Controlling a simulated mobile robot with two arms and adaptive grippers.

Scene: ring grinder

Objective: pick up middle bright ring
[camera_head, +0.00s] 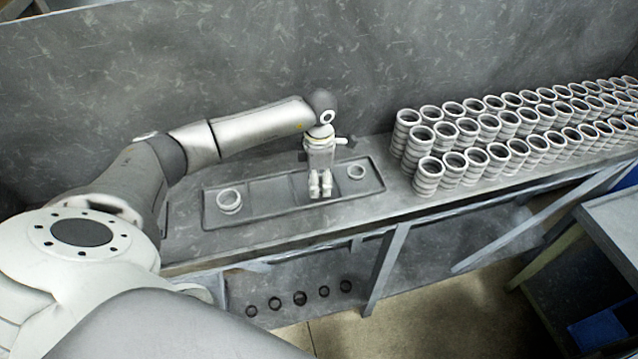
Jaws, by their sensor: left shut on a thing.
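A shallow dark tray (268,187) with compartments lies on the grey bench. My right gripper is not in view.
Rows of stacked bright rings (470,155) fill the bench to the right of the tray. A grey wall (250,70) stands behind. The bench's front edge runs just before the tray. A blue bin (600,330) is at the lower right.

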